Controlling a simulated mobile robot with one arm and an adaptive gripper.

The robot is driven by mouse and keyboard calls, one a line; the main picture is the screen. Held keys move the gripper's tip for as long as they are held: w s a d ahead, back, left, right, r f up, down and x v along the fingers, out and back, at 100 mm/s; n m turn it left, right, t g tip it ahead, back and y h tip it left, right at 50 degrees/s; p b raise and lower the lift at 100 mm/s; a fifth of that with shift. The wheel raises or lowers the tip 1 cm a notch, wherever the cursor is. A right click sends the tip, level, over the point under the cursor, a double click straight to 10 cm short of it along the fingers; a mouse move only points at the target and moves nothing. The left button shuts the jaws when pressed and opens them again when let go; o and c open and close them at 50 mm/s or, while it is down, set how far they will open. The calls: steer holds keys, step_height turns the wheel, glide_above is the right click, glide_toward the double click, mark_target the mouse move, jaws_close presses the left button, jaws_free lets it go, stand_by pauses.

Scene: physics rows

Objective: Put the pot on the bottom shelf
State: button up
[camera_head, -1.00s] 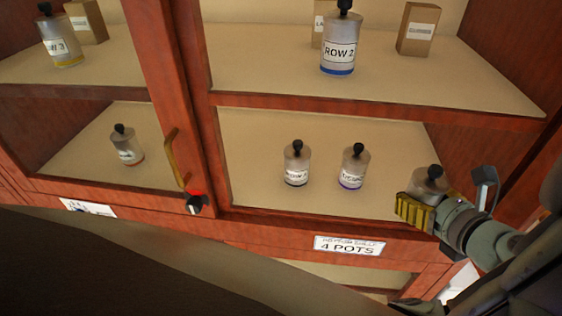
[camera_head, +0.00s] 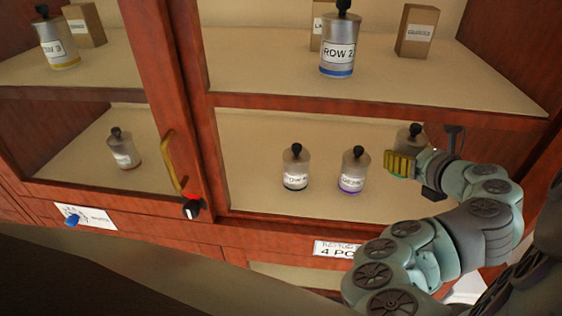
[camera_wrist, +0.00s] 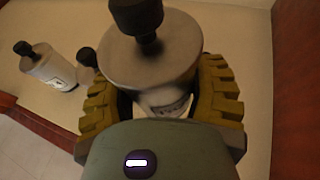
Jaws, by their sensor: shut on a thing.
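My gripper (camera_wrist: 165,110) is shut around a grey metal pot (camera_wrist: 150,55) with a black knob on its lid. In the head view the held pot (camera_head: 411,136) is partly hidden by the yellow finger pads. It is at the right side of the bottom shelf (camera_head: 260,190). I cannot tell whether its base touches the shelf. Two similar pots, one with a dark band (camera_head: 296,168) and one with a purple band (camera_head: 354,171), stand upright to its left on that shelf.
A blue-banded pot (camera_head: 339,45) and small boxes (camera_head: 416,30) stand on the shelf above. A post with a brass handle (camera_head: 171,160) divides the left bay, where another pot (camera_head: 123,149) stands. The cabinet's right wall is close to my arm.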

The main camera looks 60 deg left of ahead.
step_height(320, 180, down, 6)
steer(key=shift+w+r+p, duration=0.15)
steer(key=shift+p, duration=0.15)
steer(key=shift+w+a+f+p, duration=0.15)
steer(key=shift+f+p, duration=0.15)
steer(key=shift+f, duration=0.3)
steer(key=shift+f, duration=0.1)
steer(key=o, duration=1.4)
steer(key=shift+c, duration=0.2)
steer(key=b+v, duration=0.1)
steer(key=v, duration=0.9)
steer(key=shift+d+r, duration=0.25)
steer(key=shift+s+d+r+p, duration=0.2)
steer(key=shift+s+d+p, duration=0.2)
steer(key=shift+d, duration=0.25)
